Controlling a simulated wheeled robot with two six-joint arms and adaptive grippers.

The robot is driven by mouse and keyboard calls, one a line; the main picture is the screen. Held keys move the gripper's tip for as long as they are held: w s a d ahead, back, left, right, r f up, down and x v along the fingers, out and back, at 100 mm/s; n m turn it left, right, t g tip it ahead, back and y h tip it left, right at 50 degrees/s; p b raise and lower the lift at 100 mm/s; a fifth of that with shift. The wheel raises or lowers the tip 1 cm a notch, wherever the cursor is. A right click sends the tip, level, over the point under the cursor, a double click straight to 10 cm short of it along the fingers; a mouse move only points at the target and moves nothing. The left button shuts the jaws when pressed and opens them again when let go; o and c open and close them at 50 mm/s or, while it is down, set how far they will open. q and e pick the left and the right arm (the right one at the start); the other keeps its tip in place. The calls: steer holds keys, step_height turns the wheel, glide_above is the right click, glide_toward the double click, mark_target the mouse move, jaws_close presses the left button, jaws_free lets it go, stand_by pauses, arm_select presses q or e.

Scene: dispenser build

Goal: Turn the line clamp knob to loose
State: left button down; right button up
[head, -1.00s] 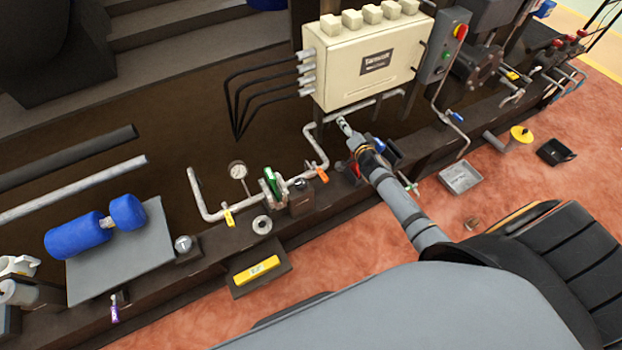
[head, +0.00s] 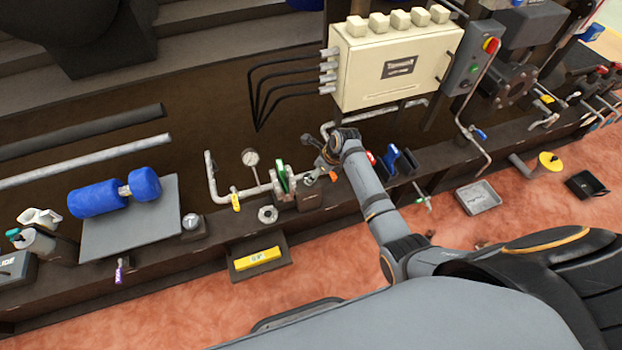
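I cannot tell for certain which part is the line clamp knob. A dark block (head: 310,198) stands on the skid rail by the pipe, just right of a green-handled part (head: 281,172). An orange lever (head: 333,176) shows at its upper right. My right gripper (head: 312,147) hangs above and behind the block, with its fingers pointing left. It looks apart from the block, but its fingers are small and dark, so its opening cannot be told. My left gripper is out of view.
A pressure gauge (head: 250,157), a yellow-tagged pipe (head: 218,192) and a loose ring (head: 268,214) are left of the block. A cream junction box (head: 395,65) stands behind my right arm. A yellow item lies in a dark tray (head: 259,274) in front.

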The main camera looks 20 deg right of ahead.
steer(key=b+x, duration=0.1)
steer(key=x, duration=0.2)
steer(key=shift+a+f, duration=0.1)
steer(key=shift+f, duration=0.3)
steer(key=shift+w+a+f, duration=0.1)
steer(key=shift+w+f, duration=0.1)
steer(key=shift+f, duration=0.2)
steer(key=shift+w+a+f, duration=0.1)
steer(key=shift+f, duration=0.2)
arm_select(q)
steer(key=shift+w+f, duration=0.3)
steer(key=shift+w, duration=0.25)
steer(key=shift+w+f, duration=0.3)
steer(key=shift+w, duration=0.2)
arm_select(e)
steer(key=c, duration=1.1)
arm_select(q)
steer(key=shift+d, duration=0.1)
arm_select(e)
steer(key=shift+c, duration=0.2)
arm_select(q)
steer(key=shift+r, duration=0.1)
arm_select(e)
steer(key=shift+r, duration=0.1)
